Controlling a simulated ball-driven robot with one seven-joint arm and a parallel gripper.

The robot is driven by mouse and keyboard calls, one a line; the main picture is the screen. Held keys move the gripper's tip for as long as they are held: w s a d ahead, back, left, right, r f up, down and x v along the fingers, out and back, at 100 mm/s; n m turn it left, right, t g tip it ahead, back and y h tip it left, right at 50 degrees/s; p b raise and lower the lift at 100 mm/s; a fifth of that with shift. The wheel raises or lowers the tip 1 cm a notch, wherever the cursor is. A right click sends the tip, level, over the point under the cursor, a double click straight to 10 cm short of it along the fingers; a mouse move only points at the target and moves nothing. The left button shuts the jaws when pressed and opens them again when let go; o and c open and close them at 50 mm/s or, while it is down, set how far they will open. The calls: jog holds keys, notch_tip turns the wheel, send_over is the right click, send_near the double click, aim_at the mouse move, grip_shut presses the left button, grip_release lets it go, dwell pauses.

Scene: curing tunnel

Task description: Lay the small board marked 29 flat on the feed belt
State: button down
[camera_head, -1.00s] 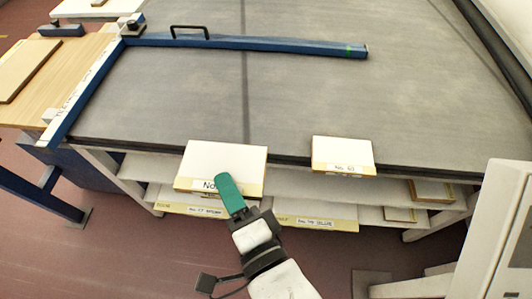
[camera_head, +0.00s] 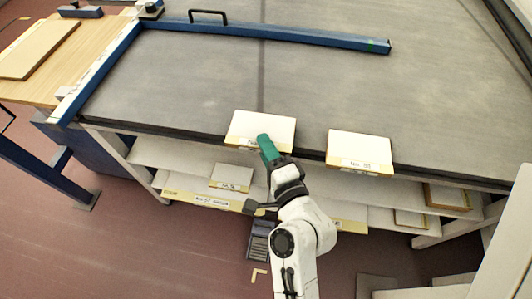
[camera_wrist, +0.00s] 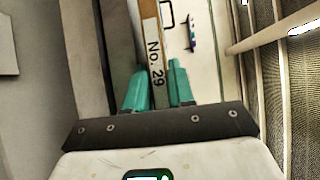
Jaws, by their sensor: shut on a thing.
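The small board marked 29 (camera_head: 263,129) is pale on top with a yellowish front edge. In the wrist view, the board (camera_wrist: 152,45) shows its edge label "No. 29" between the green fingers. My gripper (camera_head: 267,147) is shut on its front edge, and in the wrist view both fingers (camera_wrist: 157,90) flank it. The feed belt (camera_head: 230,75) is the wide dark grey surface. The board looks about level, at the belt's front edge; I cannot tell whether it touches the belt.
Another labelled board (camera_head: 359,148) sits at the belt's front edge, right of mine. Shelves below hold several boards, one small board (camera_head: 231,177) among them. The belt's middle is clear.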

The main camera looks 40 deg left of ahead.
jog(key=shift+f, duration=0.9)
jog(key=shift+f, duration=0.15)
jog(key=c, duration=1)
grip_release()
jog(key=shift+o, duration=0.2)
jog(key=shift+s+d, duration=0.1)
jog(key=b+v, duration=0.3)
jog(key=v, duration=0.8)
jog(key=shift+d, duration=0.4)
jog(key=shift+s, duration=0.15)
